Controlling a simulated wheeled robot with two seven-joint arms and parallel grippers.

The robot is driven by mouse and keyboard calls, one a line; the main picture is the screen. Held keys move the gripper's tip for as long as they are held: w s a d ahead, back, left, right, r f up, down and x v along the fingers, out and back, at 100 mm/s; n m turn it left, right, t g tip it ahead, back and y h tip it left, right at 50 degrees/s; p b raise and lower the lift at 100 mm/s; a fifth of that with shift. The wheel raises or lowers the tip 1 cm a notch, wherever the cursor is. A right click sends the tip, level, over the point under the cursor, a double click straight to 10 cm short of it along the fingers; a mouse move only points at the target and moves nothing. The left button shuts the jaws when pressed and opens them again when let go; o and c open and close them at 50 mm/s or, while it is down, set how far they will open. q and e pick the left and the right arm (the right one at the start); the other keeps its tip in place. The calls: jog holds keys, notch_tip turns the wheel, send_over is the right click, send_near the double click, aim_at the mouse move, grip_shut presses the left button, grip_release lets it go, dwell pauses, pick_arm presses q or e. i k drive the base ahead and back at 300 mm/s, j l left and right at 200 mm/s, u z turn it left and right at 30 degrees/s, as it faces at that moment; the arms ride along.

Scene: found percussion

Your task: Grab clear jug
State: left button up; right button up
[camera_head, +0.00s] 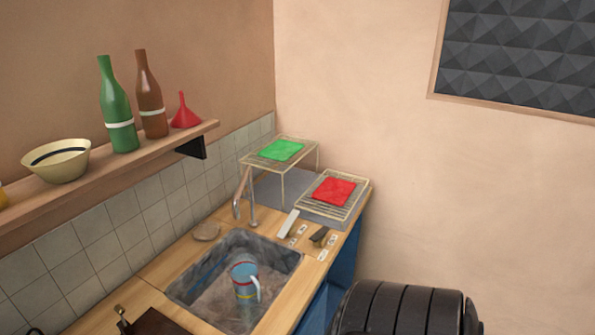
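A clear, bluish jug (244,281) with red and yellow bands and a pale handle on its right side stands in the sink (184,290). The sink is a grey basin set into the wooden counter. The jug appears upright, and nothing is seen touching it from above. Neither of my grippers shows in the head view.
A tap (244,195) rises behind the sink. Wire racks hold a green cloth (281,150) and a red cloth (333,191). A shelf (110,182) carries bottles, a bowl and a funnel. A black ribbed, barrel-like shape (405,308) is at lower right.

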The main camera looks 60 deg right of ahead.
aim_at(244, 267)
jog(key=z, duration=1.55)
jog(key=i+l+u, duration=0.1)
jog(key=l+u, duration=0.15)
jog(key=u, duration=0.15)
jog(key=i+l+u, duration=0.1)
jog(key=l+u, duration=0.5)
jog(key=u, duration=0.2)
